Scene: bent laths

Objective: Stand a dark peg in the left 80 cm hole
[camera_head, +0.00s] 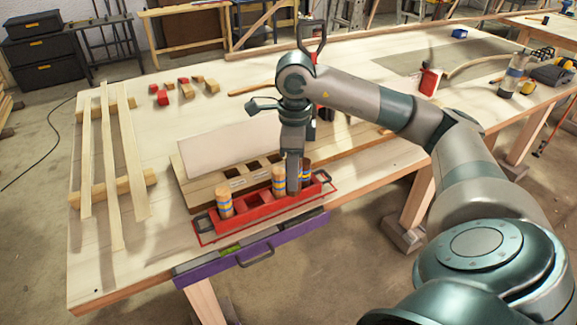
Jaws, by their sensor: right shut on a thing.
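My right gripper (294,186) points straight down into the right part of a red tray (262,211) at the table's front edge. It is shut on a dark brown peg (306,172), mostly hidden by the fingers. Two lighter pegs with blue and yellow bands stand in the tray: one at its left end (224,203) and one just left of the gripper (279,181). Behind the tray lies a wooden board with a row of square holes (228,174). The holes look empty; their labels are too small to read. My left gripper is out of view.
Pale laths (130,160) lie across two wooden bars at the left. Small red and wooden blocks (184,88) lie at the back.

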